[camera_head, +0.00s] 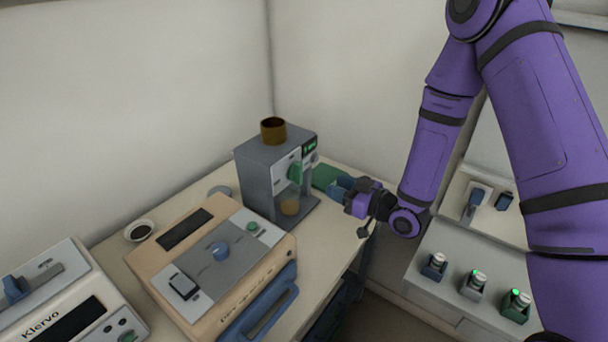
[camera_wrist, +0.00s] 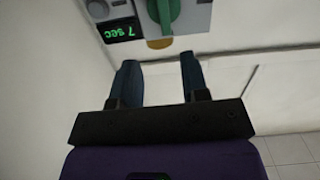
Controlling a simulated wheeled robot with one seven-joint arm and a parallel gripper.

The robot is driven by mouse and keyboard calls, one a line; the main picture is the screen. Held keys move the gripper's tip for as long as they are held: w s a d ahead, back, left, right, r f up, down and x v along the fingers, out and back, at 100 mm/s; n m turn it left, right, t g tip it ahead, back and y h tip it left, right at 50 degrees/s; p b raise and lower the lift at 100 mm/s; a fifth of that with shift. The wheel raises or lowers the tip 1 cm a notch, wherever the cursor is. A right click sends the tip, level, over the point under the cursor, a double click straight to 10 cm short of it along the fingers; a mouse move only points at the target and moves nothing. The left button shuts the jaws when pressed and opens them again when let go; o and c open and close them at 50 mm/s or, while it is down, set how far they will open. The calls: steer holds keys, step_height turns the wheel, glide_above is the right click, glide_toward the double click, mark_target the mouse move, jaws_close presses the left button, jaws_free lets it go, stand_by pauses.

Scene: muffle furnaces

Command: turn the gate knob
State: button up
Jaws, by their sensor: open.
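A grey machine (camera_head: 255,180) stands on the counter with a brown open cup (camera_head: 273,131) on top. Its front panel carries a green knob (camera_head: 294,172), which looks like the gate knob. The knob also shows at the top edge of the wrist view (camera_wrist: 163,12), partly cut off. My gripper (camera_head: 338,187) is open and empty, with blue fingers, in front and to the right of the machine. In the wrist view its fingertips (camera_wrist: 158,62) lie below the knob, apart from it.
A small display (camera_wrist: 117,30) reads "7 sec". A tan vessel (camera_head: 289,205) sits under the panel. A green pad (camera_head: 326,176) lies behind my gripper.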

mark_target(301, 173)
steer(key=shift+y, duration=0.3)
steer(key=x, duration=1)
steer(key=shift+a+f, duration=0.25)
steer(key=shift+a, duration=0.2)
jaws_close()
